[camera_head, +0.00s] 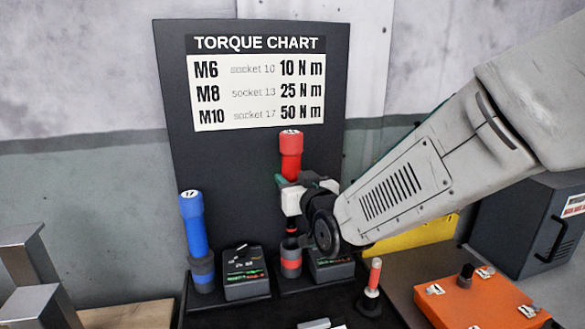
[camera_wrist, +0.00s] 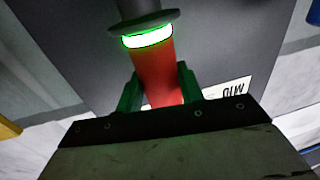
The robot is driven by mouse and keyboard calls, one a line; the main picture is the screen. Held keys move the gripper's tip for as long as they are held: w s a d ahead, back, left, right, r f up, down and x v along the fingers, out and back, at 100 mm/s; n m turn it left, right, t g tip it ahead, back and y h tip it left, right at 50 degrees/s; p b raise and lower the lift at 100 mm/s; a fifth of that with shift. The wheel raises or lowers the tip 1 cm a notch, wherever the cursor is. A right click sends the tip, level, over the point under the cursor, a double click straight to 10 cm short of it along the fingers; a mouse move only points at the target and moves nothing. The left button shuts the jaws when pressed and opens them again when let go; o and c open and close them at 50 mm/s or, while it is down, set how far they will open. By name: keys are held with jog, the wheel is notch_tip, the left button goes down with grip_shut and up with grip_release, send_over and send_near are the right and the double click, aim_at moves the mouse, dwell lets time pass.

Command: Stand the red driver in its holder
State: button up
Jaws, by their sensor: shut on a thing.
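The red driver (camera_head: 291,150) stands about upright in front of the dark chart board, with its marked cap at the top. My gripper (camera_head: 289,183) is shut on its red body, with a green finger on each side. In the wrist view, the red driver (camera_wrist: 157,72) sits between the fingers of my gripper (camera_wrist: 158,90), with a lit green ring and grey collar beyond. The red-banded holder (camera_head: 291,262) is almost straight below the driver.
A blue driver (camera_head: 192,222) stands in a blue-banded holder (camera_head: 202,276) at left. Black boxes (camera_head: 245,272) sit beside the holders. The torque chart board (camera_head: 225,165) rises close behind.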

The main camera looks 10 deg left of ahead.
aim_at(293, 226)
jog(key=shift+f, duration=5.85)
jog(key=o, duration=1.2)
jog(key=shift+f, duration=0.15)
